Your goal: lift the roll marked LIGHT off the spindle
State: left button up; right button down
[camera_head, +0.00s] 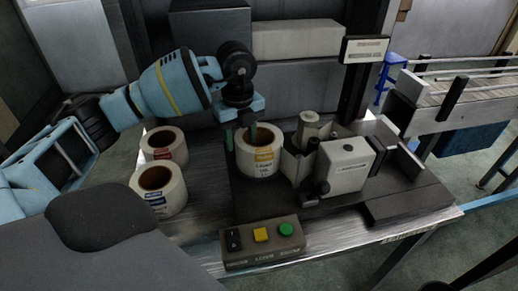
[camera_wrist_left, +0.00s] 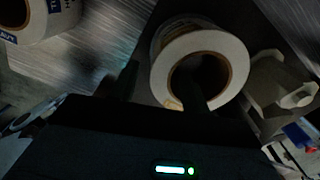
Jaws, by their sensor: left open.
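The roll with a yellow-orange label (camera_head: 262,165), apparently the LIGHT one though its print is too small to read surely, stands upright on the labelling machine's dark base. It also shows in the left wrist view (camera_wrist_left: 232,52), with its brown core open. My left gripper (camera_head: 241,136) is open above and around the roll's wall on its left side. One finger reaches down into the core and the other is outside the roll. Contact cannot be told. The spindle is hidden by the roll and finger. My right gripper is not in view.
Two other rolls stand on the metal table at left, one with a red label (camera_head: 164,146) and one with a blue label (camera_head: 160,197). A white labelling head (camera_head: 345,168) stands close right of the roll. A button box (camera_head: 262,245) is in front.

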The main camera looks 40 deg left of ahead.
pick_arm(q)
jog(key=shift+w+d+f, duration=0.1)
jog(key=shift+w+f, duration=0.05)
jog(key=shift+f, duration=2.15)
jog(key=shift+r, duration=0.1)
grip_shut()
